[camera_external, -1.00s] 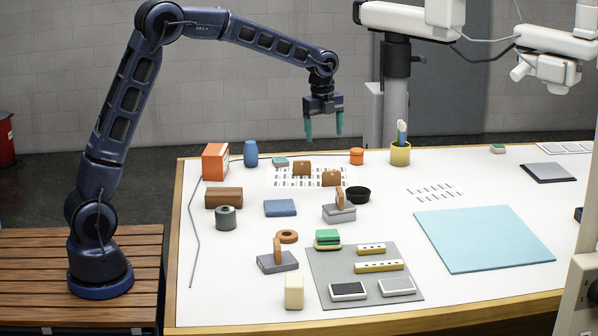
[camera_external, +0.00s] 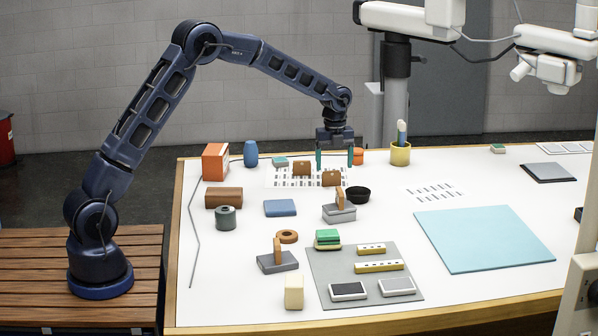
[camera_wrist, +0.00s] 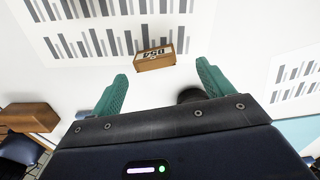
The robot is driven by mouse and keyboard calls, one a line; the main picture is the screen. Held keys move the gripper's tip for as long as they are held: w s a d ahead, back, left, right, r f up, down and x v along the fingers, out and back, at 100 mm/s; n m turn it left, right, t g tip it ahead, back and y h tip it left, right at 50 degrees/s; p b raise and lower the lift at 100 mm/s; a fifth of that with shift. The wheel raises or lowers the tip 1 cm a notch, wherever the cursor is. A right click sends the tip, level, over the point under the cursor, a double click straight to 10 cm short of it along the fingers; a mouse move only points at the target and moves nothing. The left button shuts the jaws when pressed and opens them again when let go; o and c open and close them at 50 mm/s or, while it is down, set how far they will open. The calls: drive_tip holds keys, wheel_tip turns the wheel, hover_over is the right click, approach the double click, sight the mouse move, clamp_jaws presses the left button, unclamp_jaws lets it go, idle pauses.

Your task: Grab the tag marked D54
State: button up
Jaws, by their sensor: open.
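The tag marked D54 (camera_wrist: 155,59) is a small brown block whose lettering appears upside down in the wrist view. It sits at the edge of a sheet printed with dark bars, ahead of and between my fingertips. It appears to be the right-hand brown tag (camera_external: 331,178) in the external view. A second brown tag (camera_external: 302,168) stands to its left on the sheet; I cannot read it. My gripper (camera_external: 335,159) is open and empty, pointing down just above and behind the tags. Its teal fingers also show in the wrist view (camera_wrist: 161,72), apart from the tag.
A black bowl (camera_external: 357,196) and a grey block with an upright brown piece (camera_external: 339,214) stand close in front. An orange pot (camera_external: 357,156) is just behind my gripper. A blue block (camera_external: 280,208) and a brown block (camera_external: 223,198) lie to the left.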

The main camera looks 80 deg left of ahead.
sight(330, 172)
drive_tip(key=shift+s+f, duration=0.2)
drive_tip(key=shift+f, duration=1.2)
drive_tip(key=shift+s+f, duration=0.15)
drive_tip(key=shift+f, duration=1.2)
drive_tip(key=c, duration=1.1)
